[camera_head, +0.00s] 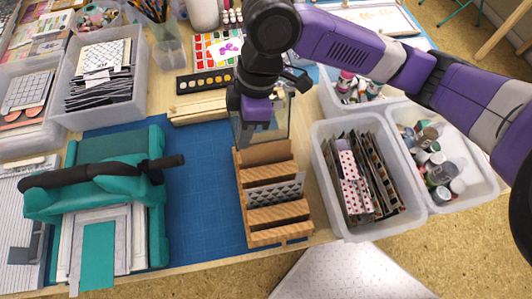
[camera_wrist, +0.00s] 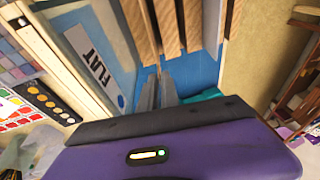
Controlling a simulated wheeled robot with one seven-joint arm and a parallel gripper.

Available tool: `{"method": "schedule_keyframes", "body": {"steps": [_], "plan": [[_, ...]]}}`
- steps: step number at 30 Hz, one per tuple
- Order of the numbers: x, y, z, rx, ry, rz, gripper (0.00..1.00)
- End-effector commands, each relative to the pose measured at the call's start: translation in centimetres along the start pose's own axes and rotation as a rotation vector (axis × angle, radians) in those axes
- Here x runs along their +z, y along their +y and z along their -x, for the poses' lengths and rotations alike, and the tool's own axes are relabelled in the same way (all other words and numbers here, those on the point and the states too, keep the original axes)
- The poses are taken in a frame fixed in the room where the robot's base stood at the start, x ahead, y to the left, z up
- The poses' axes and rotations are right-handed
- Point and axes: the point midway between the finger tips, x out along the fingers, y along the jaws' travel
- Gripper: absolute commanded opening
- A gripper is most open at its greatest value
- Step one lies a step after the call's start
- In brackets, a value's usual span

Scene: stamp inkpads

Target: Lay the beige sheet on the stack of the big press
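The big teal press (camera_head: 115,150) stands at the left with its dark handle across it. A stack of grey and white sheets with a teal piece on top (camera_head: 98,250) lies on its bed. A wooden slotted rack (camera_head: 280,238) stands right of it, holding a plain tan-brown sheet (camera_head: 266,153) at its far end and a patterned sheet (camera_head: 275,190). I cannot tell for sure which sheet is the beige one. My gripper (camera_head: 260,138) points down at the rack's far end. In the wrist view its grey fingers (camera_wrist: 158,88) are close together, with no sheet visibly held.
A blue cutting mat (camera_head: 200,190) lies between press and rack. Bins of folders (camera_head: 362,232) and bottles (camera_head: 480,195) stand right of the rack. Paint pans (camera_head: 205,82) and a clear-sided holder are behind it. A panel marked FLAT (camera_wrist: 100,65) shows beside my gripper.

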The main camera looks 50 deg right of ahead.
Motion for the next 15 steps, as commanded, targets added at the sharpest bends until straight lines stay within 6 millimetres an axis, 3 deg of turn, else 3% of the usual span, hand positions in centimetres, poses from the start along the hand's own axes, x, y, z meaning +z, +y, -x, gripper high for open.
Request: {"method": "schedule_keyframes", "body": {"steps": [8,15], "plan": [[0.0,0.0,0.1,0.000,0.000,0.000,0.00],[-0.4,0.0,1.6,0.000,0.000,0.000,0.00]]}}
